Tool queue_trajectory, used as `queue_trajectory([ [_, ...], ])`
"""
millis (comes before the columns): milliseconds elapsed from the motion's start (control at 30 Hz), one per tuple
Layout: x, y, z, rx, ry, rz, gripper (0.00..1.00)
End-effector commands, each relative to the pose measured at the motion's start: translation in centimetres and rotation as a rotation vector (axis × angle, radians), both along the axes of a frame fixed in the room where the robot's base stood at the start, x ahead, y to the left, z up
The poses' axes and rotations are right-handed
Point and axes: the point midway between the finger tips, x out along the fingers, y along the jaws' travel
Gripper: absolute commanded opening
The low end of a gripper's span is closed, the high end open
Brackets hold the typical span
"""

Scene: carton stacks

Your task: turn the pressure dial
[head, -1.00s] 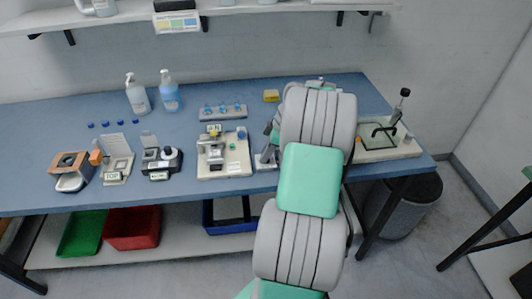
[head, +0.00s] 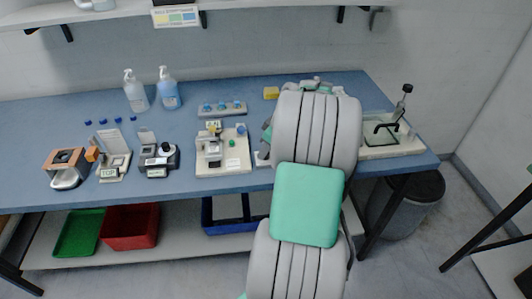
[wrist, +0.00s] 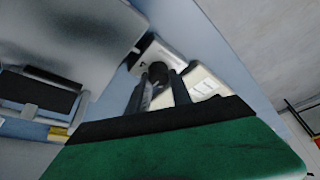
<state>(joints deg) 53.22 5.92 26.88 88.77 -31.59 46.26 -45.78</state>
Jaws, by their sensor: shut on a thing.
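In the wrist view, a dark round knob (wrist: 158,71), which looks like the pressure dial, stands on a pale device (wrist: 158,52). My gripper (wrist: 162,82) has its two dark fingers on either side of the knob and is shut on it. The lower part of the knob is hidden between the fingers. In the head view my arm covers my gripper and the dial. Only a sliver of a grey device (head: 262,157) shows at the arm's left edge. Any marking or pointer on the dial is too small to read.
On the blue bench (head: 60,132) a cream device with a green button (head: 222,168) stands left of my arm. A board with a black clamp (head: 392,148) stands to the right. A yellow block (head: 271,93) and a rack with blue caps (head: 222,109) lie behind.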

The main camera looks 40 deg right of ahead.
Motion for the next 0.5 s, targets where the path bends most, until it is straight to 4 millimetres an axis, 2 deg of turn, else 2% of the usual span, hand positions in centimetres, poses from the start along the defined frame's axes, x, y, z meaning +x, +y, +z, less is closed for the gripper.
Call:
queue_trajectory([
  [500,0.09,0.18,-0.14,-0.002,-0.003,-0.486,0.0],
])
